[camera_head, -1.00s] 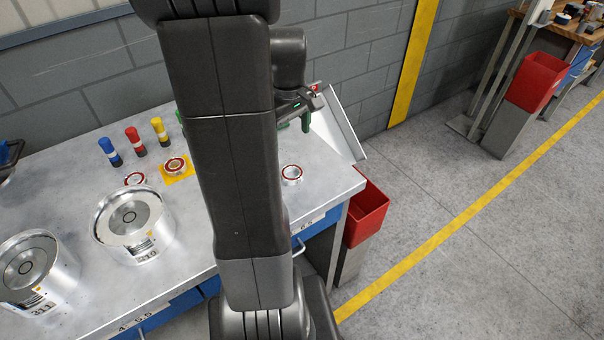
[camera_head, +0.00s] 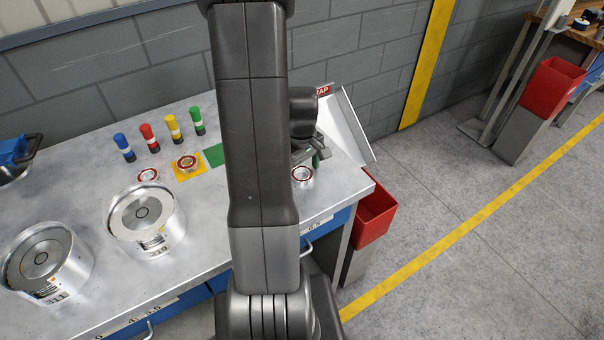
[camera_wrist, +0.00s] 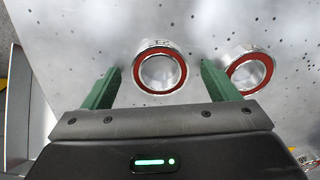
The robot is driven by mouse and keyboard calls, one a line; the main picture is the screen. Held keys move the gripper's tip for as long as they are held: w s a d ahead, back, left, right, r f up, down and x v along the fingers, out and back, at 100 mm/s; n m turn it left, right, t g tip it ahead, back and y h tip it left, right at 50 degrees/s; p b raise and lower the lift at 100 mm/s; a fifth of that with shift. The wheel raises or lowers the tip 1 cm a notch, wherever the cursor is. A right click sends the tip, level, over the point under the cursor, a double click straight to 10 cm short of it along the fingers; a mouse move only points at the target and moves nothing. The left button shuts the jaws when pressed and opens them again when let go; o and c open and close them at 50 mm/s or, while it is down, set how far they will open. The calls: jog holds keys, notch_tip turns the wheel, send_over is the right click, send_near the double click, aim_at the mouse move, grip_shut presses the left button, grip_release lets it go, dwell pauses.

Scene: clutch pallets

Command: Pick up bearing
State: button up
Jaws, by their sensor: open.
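In the wrist view, a ring-shaped bearing (camera_wrist: 137,72) with a silver outer ring and a red inner band lies on the metal table. My gripper (camera_wrist: 160,67) is open, its two green fingers on either side of this bearing, with visible gaps. A second similar bearing (camera_wrist: 237,73) lies just right of the right finger. In the head view, one bearing (camera_head: 303,183) shows beside my gripper (camera_head: 318,159) at the table's right end; my arm covers the area to its left. Another bearing (camera_head: 187,168) sits on a yellow square, and another (camera_head: 148,181) is left of it.
Two large silver housings (camera_head: 150,243) (camera_head: 50,285) stand at the table's front left. Several coloured cylinders, including a blue one (camera_head: 124,147), stand behind the bearings. A tilted white panel (camera_head: 346,130) is at the right end. A red bin (camera_head: 374,215) stands beside the table.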

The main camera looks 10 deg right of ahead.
jog(key=shift+c, duration=0.4)
jog(key=c, duration=1.1)
